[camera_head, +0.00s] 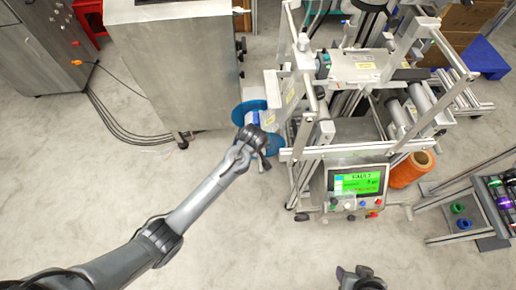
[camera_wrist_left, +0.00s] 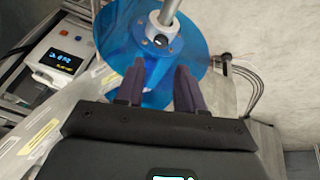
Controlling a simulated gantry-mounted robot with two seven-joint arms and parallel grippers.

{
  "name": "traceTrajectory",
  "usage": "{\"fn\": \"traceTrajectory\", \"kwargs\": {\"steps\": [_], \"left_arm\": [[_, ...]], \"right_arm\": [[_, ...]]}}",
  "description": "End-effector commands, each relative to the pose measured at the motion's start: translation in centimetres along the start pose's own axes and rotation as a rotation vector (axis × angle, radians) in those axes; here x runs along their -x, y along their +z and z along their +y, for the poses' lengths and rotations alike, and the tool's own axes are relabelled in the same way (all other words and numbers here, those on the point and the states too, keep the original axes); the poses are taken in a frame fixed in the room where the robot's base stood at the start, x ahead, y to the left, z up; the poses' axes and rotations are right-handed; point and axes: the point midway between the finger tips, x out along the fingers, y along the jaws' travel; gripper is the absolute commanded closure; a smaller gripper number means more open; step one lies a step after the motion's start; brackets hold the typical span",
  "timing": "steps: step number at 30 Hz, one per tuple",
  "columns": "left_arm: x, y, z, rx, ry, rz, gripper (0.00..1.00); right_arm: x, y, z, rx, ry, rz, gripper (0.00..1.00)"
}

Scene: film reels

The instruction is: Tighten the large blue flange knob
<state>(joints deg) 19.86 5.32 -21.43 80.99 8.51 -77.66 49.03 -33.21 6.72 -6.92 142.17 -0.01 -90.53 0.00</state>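In the left wrist view a large translucent blue flange disc (camera_wrist_left: 112,38) has a blue and pale hub (camera_wrist_left: 157,46) with a small dark mark, on a metal shaft (camera_wrist_left: 169,10). My left gripper (camera_wrist_left: 161,78) points at the hub; its two dark fingers stand apart over the disc with blue showing between them. In the head view the blue disc (camera_head: 243,110) sits at the left side of the machine, and my left gripper (camera_head: 264,158) is beside it, partly hiding it. My right gripper (camera_head: 361,272) is at the bottom edge, away from the machine; its opening is unclear.
The machine's frame (camera_head: 312,157) stands right of my left gripper, with a green-lit screen (camera_head: 358,183). A grey metal cabinet (camera_head: 172,65) stands behind left. An orange spool (camera_head: 411,170) and a rack of coloured rolls (camera_head: 493,200) are at right. The front floor is clear.

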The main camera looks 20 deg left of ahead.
Motion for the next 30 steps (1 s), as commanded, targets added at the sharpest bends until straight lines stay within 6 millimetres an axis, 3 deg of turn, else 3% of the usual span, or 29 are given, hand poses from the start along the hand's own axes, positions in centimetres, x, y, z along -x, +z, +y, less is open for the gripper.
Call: {"fn": "traceTrajectory", "kwargs": {"steps": [6, 15, 30], "left_arm": [[-4.0, 0.2, -0.1, 0.000, -0.001, -0.002, 0.62], [-7.9, 0.1, -0.1, 0.001, -0.001, -0.002, 0.62], [-8.9, 0.1, 0.0, 0.000, 0.001, -0.002, 0.62]], "right_arm": [[-2.0, 0.7, 0.0, 0.000, 0.001, 0.000, 0.47], [-3.9, 1.3, 0.0, 0.003, 0.004, -0.002, 0.47], [-4.3, 1.5, 0.0, 0.004, 0.005, -0.003, 0.47]]}}
